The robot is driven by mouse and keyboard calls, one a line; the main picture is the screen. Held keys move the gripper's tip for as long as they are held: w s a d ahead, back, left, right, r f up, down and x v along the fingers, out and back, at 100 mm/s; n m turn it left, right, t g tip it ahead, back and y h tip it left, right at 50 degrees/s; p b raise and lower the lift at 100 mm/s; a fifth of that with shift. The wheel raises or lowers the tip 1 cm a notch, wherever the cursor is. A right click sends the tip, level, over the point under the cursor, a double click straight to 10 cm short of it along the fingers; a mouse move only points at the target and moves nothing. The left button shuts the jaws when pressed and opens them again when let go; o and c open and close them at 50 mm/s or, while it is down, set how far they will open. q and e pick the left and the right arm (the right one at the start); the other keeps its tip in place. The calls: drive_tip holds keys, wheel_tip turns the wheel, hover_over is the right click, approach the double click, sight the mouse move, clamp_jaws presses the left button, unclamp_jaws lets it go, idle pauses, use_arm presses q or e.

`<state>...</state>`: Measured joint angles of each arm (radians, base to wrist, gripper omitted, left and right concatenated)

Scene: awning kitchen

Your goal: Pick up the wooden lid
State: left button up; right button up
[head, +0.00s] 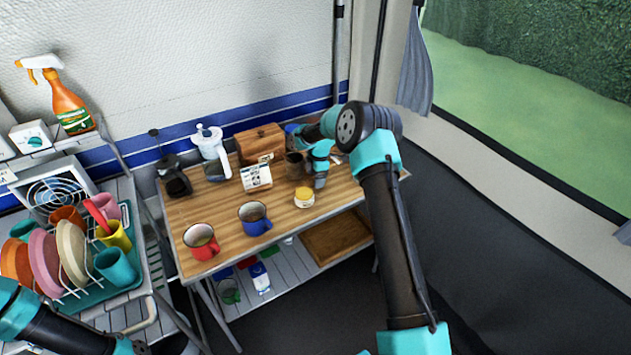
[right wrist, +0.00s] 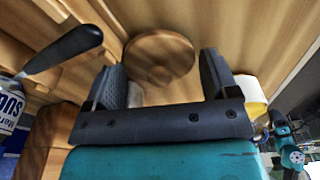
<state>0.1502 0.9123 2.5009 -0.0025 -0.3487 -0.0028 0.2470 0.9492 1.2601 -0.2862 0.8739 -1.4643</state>
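The wooden lid (right wrist: 158,58) is a round brown disc with a small raised middle, seen in the right wrist view on the wooden table top. My right gripper (right wrist: 163,75) is open, and the lid shows between and beyond its two dark fingers. No grip on it is visible. In the head view my right gripper (head: 319,178) is low over the right part of the table, beside a dark brown jar (head: 295,165). I cannot make out the lid in the head view. My left arm enters at the lower left; its gripper is out of view.
A wooden box (head: 260,143) and a card (head: 256,177) stand near my right gripper, with a yellow-topped jar (head: 304,197) in front. Mugs, red (head: 201,241) and blue (head: 254,218), stand nearer the front edge. A black handle (right wrist: 66,48) lies beside the lid.

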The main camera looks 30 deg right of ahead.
drive_tip(key=c, duration=0.6)
wheel_tip(320, 180, up, 10)
idle(0.4)
idle(0.5)
